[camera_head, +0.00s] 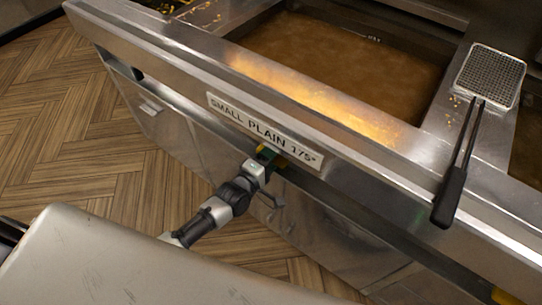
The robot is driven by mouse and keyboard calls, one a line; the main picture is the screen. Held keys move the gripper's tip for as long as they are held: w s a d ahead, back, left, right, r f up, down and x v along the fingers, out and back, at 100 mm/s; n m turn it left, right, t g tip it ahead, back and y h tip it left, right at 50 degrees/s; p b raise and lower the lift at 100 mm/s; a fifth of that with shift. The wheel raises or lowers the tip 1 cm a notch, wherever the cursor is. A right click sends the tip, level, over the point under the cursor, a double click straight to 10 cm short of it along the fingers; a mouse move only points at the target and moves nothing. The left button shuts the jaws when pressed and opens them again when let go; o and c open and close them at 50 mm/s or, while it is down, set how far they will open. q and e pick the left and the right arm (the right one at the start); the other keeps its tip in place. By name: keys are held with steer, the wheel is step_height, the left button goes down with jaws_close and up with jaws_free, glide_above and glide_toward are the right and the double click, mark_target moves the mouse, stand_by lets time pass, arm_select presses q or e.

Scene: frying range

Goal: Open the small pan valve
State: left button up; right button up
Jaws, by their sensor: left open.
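My left gripper (266,155) is at this yellow part, reaching in from the lower left. It is open, with its fingertips partly hidden; I cannot tell whether they touch the valve. My right gripper is not in view.
The small pan (330,48) above holds brown oil. A wire-mesh skimmer (490,76) rests on the divider, its black handle hanging over the front edge. Another yellow part (506,298) shows at the lower right. Wood-patterned floor (60,130) is clear at left.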

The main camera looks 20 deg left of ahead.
arm_select(q)
steer(key=c, duration=0.3)
jaws_close()
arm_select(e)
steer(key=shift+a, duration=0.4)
